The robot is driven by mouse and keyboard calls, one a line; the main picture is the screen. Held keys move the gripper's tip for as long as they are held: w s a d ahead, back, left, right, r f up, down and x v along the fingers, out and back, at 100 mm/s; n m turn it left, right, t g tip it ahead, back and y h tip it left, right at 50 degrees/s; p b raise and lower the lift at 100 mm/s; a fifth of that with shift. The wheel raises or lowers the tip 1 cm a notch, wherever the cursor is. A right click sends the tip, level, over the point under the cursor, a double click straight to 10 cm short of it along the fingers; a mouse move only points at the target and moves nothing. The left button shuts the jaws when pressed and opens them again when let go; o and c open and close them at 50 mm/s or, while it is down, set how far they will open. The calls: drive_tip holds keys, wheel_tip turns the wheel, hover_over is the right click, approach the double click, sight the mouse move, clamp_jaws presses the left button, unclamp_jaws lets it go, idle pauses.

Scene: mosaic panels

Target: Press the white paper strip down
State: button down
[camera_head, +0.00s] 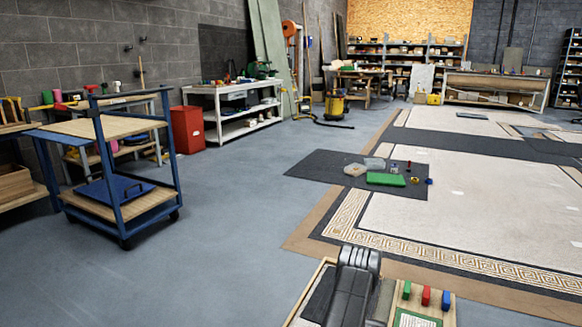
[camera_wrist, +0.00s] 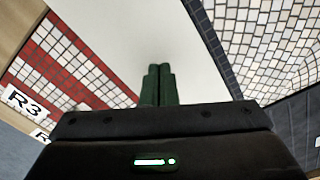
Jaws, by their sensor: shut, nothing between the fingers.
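In the wrist view my gripper (camera_wrist: 160,72) is shut and empty, its two dark green fingers side by side. Ahead of the fingertips is a plain white surface (camera_wrist: 135,30), which looks like the white paper strip. It runs between a red-and-white mosaic (camera_wrist: 65,60) on the left and a pale mosaic with a dark border (camera_wrist: 265,40) on the right. I cannot tell whether the fingertips touch the white surface. My fingers and gripper body hide its near part. In the head view I cannot make out the fingertips or the strip for certain.
Labels reading R3 (camera_wrist: 25,101) lie left of the red mosaic. In the head view, large mosaic panels (camera_head: 450,220) cover the floor at right. A dark mat (camera_head: 315,168) holds a green block (camera_head: 386,179) and small items. A blue cart (camera_head: 120,205) stands left; grey floor between is clear.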

drive_tip(key=shift+f+b, duration=0.65)
drive_tip(key=shift+f, duration=0.1)
drive_tip(key=shift+r, duration=0.15)
wheel_tip(320, 180, up, 8)
drive_tip(key=p, duration=0.3)
idle(0.7)
drive_tip(key=shift+f, duration=0.2)
wheel_tip(320, 180, down, 8)
drive_tip(key=b, duration=0.3)
drive_tip(key=shift+r, duration=0.1)
drive_tip(key=shift+r, duration=0.1)
